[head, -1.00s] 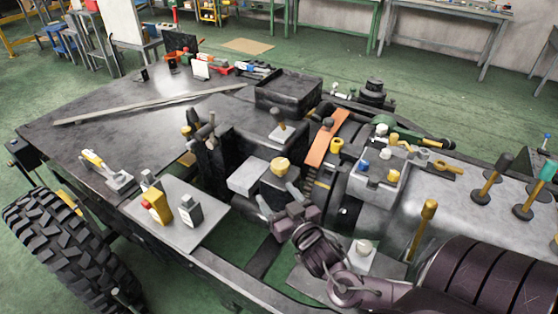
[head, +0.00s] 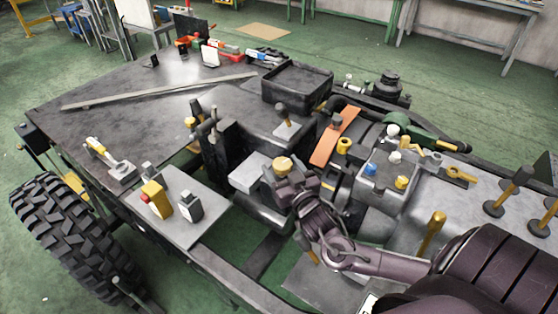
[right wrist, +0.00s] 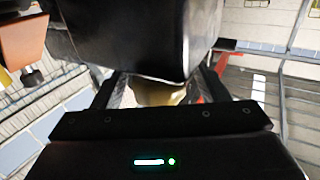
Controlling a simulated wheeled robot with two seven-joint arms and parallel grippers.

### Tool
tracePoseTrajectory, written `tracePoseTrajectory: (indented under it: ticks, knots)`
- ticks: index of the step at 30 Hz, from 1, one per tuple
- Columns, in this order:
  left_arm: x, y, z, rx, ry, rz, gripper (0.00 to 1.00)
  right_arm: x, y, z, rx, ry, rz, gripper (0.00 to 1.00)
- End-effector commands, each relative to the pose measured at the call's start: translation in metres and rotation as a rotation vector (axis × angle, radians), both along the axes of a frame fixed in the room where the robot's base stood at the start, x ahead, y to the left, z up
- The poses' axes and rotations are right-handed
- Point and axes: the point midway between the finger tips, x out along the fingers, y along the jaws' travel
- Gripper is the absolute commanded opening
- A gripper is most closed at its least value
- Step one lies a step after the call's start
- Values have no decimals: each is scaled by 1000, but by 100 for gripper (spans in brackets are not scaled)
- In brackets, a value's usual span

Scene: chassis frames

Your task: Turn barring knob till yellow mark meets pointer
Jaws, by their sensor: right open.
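A knob with a yellow top (head: 283,164) stands on a grey unit in the middle of the chassis; I take it to be the barring knob. My right gripper (head: 281,182) is right at it, on its near side, and hides its lower part. In the right wrist view the open fingers (right wrist: 162,90) stand apart, with a dull gold piece (right wrist: 160,94) showing between them, partly hidden by a black body. I cannot tell whether the fingers touch it. I cannot make out the yellow mark or the pointer. My left gripper is out of view.
An orange guard (head: 334,136) and a block with coloured knobs (head: 385,186) stand right of the knob. A grey box (head: 249,173) is close on its left. A dark lever (head: 283,110) rises behind. A control plate (head: 176,213) lies front left.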

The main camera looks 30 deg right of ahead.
Motion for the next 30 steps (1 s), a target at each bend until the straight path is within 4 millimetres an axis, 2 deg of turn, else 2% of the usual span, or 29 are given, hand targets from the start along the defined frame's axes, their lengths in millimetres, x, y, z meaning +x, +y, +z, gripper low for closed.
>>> tracePoseTrajectory:
  ticks: [6, 16, 26, 30]
  knots:
    - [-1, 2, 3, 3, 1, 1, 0, 19, -2, 0, 2, 0, 0, 67]
    - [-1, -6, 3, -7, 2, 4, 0, 22, -2, -1, 1, 2, 1, 66]
    - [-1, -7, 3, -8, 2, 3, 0, 22, -2, -1, 1, 1, 1, 23]
    - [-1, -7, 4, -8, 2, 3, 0, 22, -2, -1, 0, 2, 6, 23]
